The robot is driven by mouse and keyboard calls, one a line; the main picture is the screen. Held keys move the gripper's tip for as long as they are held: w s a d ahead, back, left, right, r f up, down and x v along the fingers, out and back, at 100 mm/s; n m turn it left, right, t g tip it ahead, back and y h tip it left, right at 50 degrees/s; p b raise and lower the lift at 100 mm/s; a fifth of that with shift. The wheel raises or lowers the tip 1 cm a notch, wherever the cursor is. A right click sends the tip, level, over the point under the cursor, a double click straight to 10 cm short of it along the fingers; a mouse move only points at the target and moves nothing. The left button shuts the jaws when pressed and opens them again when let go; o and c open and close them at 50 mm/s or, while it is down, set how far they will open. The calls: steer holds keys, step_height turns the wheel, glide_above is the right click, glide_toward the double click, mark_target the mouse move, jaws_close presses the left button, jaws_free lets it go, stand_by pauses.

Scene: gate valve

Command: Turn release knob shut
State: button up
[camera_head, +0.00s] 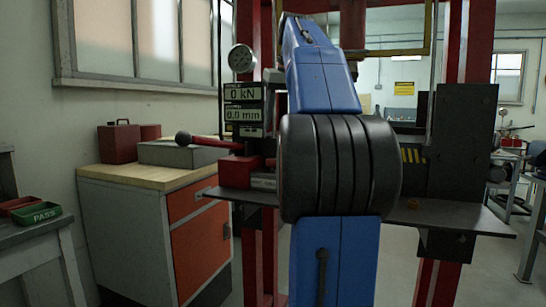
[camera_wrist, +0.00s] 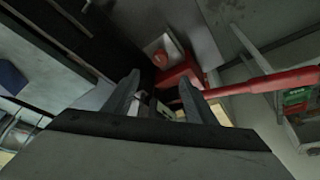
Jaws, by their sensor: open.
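The red hand pump (camera_head: 238,172) sits on the press's shelf, left of my arm in the head view. Its red lever (camera_head: 207,141) points left and ends in a black ball. In the wrist view the pump (camera_wrist: 181,74) lies just beyond my fingers, with its lever (camera_wrist: 262,84) running right. My gripper (camera_wrist: 159,77) is open, its two grey fingers pointing toward the pump's base. A small pale and dark part shows between the fingers; I cannot tell whether it is the release knob. My arm hides my gripper in the head view.
The red press frame (camera_head: 478,45) and dark shelf (camera_head: 455,219) surround the pump. A gauge (camera_head: 241,59) and readout (camera_head: 244,105) stand above it. An orange-fronted cabinet (camera_head: 200,246) is at left. A green PASS tray (camera_head: 36,217) sits on the left bench.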

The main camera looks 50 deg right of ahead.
mark_target(272, 165)
steer(key=x, duration=1.3)
steer(key=shift+w, duration=0.15)
steer(key=c, duration=1)
